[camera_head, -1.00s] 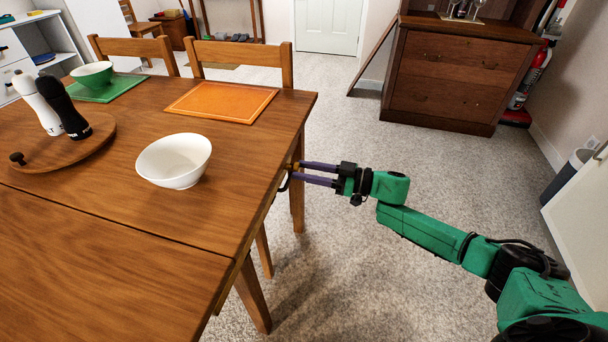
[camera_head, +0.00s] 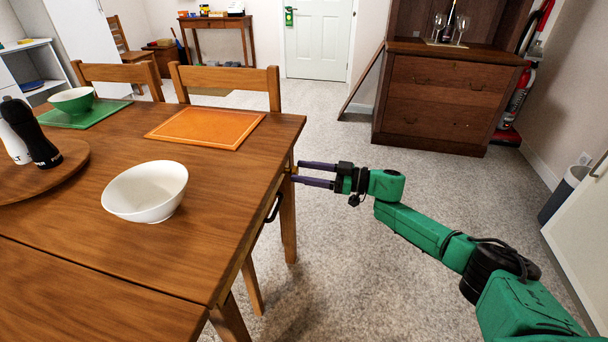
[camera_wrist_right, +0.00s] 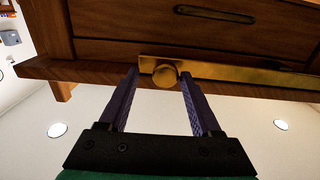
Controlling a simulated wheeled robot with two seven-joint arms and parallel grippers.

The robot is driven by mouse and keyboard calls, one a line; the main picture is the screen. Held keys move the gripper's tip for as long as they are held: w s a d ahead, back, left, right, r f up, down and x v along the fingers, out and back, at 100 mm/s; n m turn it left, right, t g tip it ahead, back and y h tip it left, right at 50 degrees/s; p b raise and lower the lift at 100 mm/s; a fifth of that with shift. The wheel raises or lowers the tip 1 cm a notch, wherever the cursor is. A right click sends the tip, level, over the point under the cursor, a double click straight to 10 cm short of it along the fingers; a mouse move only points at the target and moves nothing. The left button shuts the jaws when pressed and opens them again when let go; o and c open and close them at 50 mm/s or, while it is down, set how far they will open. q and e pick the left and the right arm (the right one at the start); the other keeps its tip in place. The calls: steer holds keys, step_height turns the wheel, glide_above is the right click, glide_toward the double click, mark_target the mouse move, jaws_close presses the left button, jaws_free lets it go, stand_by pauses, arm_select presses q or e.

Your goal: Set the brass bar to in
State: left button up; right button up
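In the head view only a small brass bit (camera_head: 294,170) shows at the table's right edge. My right gripper (camera_head: 299,172) is open at that edge, its two purple fingers apart. In the right wrist view its fingertips (camera_wrist_right: 159,78) lie on either side of the knob; whether they touch it I cannot tell. My left gripper is not in view.
The wooden table (camera_head: 205,215) carries a white bowl (camera_head: 146,191), an orange mat (camera_head: 205,128) and a green bowl (camera_head: 72,101). A dark handle (camera_head: 274,208) is on the table's side. Chairs stand behind. Carpet (camera_head: 400,290) right of the table is clear.

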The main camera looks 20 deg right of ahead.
steer(key=shift+f, duration=0.15)
steer(key=shift+s, duration=0.1)
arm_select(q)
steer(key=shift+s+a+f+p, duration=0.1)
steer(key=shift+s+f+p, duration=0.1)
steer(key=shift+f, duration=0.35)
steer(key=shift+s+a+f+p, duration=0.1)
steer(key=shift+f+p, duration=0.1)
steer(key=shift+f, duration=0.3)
arm_select(e)
steer(key=v, duration=1.4)
steer(key=shift+d, duration=0.25)
